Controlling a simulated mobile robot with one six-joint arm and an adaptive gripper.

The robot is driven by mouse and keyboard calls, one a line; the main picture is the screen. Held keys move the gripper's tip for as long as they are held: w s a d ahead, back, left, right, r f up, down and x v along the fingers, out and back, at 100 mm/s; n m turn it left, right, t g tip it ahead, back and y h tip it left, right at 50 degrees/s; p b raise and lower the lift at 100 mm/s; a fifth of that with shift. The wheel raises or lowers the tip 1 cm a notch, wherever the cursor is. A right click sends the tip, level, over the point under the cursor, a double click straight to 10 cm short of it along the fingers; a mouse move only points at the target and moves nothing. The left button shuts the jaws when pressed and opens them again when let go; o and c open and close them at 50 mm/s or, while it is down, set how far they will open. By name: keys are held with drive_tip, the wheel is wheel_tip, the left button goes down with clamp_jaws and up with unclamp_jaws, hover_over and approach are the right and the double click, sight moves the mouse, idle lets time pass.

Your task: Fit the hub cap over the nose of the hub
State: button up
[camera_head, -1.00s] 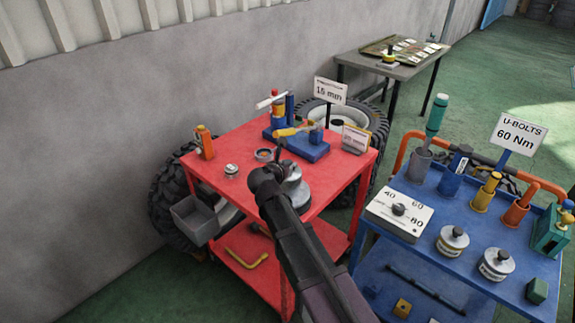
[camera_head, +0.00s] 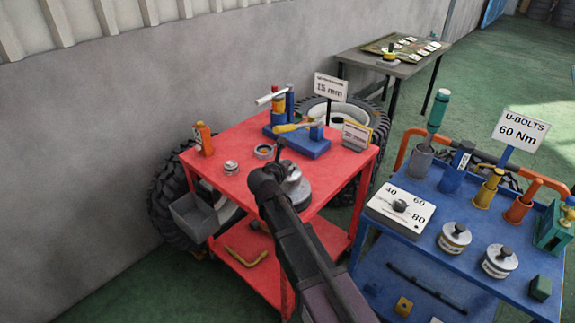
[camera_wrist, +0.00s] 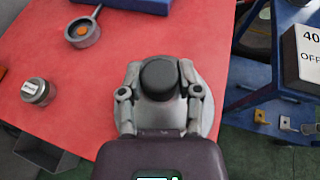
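A dark round cap, which looks like the hub cap (camera_wrist: 158,75), sits between the fingers of my gripper (camera_wrist: 159,78) in the wrist view. The fingers lie against its two sides and look shut on it. Directly below is the wide silver-grey hub (camera_wrist: 208,100) on the red cart. The hub (camera_head: 297,188) also shows in the head view, partly hidden by my arm. The hub's nose is hidden beneath the cap and gripper. I cannot tell whether the cap touches the hub or hovers over it.
On the red cart top (camera_head: 225,150) are a small silver cylinder (camera_head: 231,167), a grey ring-shaped cup (camera_head: 263,151), an orange bottle (camera_head: 203,139) and a blue tool stand (camera_head: 305,146). A blue cart (camera_head: 440,205) stands at the right. The cart's left front is fairly clear.

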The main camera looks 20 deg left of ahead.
drive_tip(key=o, duration=0.4)
drive_tip(key=shift+c, duration=0.2)
drive_tip(key=shift+r, duration=0.2)
wheel_tip(320, 180, up, 10)
drive_tip(key=p, duration=1)
drive_tip(key=shift+f, duration=0.25)
idle(0.6)
